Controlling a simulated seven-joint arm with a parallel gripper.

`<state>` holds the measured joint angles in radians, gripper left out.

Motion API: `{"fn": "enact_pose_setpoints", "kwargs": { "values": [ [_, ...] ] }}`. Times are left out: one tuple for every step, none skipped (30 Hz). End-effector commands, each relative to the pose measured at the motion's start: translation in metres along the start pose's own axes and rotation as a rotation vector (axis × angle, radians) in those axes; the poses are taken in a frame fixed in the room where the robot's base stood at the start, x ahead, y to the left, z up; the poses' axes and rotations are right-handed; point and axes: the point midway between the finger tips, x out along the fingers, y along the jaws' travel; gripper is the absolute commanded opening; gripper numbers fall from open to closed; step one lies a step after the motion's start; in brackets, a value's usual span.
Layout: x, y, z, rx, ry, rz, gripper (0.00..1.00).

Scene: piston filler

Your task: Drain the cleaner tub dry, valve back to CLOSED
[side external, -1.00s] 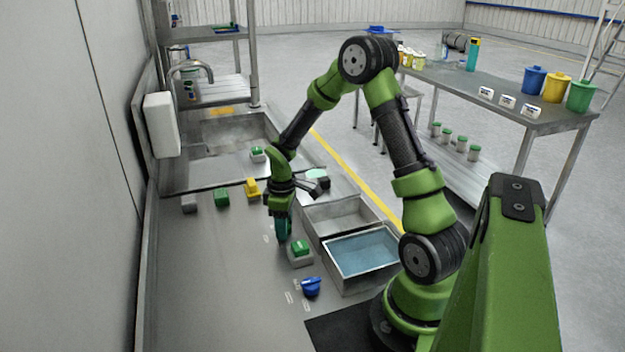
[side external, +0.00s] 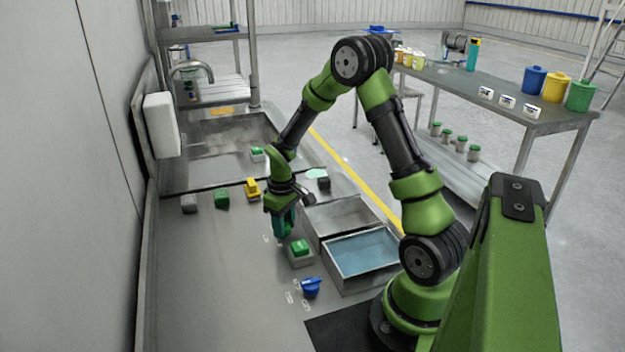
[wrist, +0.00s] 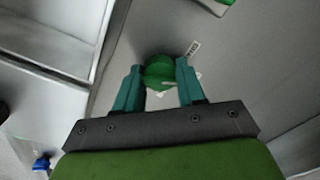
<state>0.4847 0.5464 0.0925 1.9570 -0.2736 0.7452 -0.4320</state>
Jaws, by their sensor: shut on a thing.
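My gripper (side external: 285,235) points down at the steel bench beside the tubs. In the wrist view its teal fingers (wrist: 158,88) are shut on a round green valve handle (wrist: 158,72), one finger on each side. The side external view hides most of that handle behind the gripper. A white label (wrist: 192,48) lies beside the handle; its text is too small to read. The grey tub (side external: 314,229) right of the gripper looks grey and bare inside; I cannot tell if a thin film remains. The nearer tub (side external: 343,282) holds blue liquid.
A blue valve handle (side external: 311,287) and a green block on a grey base (side external: 300,248) stand close to the gripper. Green (side external: 222,197), yellow (side external: 252,189) and grey (side external: 189,203) blocks line the sink edge. The bench at left is clear.

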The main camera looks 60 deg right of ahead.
Motion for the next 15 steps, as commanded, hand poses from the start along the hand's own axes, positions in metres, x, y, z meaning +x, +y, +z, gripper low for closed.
{"fn": "enact_pose_setpoints", "kwargs": {
  "values": [
    [-0.0006, -0.0003, -0.0001, 0.041, 0.000, 0.001, 0.09],
    [-0.0006, -0.0001, 0.0000, 0.066, 0.000, 0.001, 0.09],
    [-0.0006, -0.0004, -0.0001, 0.099, 0.000, 0.001, 0.09],
    [-0.0006, -0.0005, -0.0001, 0.123, 0.000, 0.000, 0.09],
    [-0.0006, -0.0003, 0.0000, 0.148, 0.000, 0.001, 0.09],
    [-0.0006, -0.0002, 0.0001, 0.178, 0.000, 0.001, 0.09],
    [-0.0006, -0.0005, 0.0000, 0.198, 0.000, 0.001, 0.09],
    [-0.0006, -0.0006, 0.0000, 0.220, 0.000, 0.000, 0.09],
    [-0.0006, -0.0003, 0.0001, 0.247, 0.000, 0.000, 0.09],
    [-0.0006, -0.0002, 0.0001, 0.266, 0.000, 0.000, 0.09],
    [-0.0006, -0.0004, 0.0001, 0.282, 0.000, 0.000, 0.09],
    [-0.0006, -0.0006, 0.0000, 0.304, 0.000, 0.000, 0.09],
    [-0.0006, -0.0006, 0.0001, 0.318, 0.000, 0.000, 0.09],
    [-0.0006, -0.0005, 0.0001, 0.334, 0.000, 0.000, 0.09],
    [-0.0006, -0.0004, 0.0001, 0.351, 0.000, 0.000, 0.09]
  ]
}}
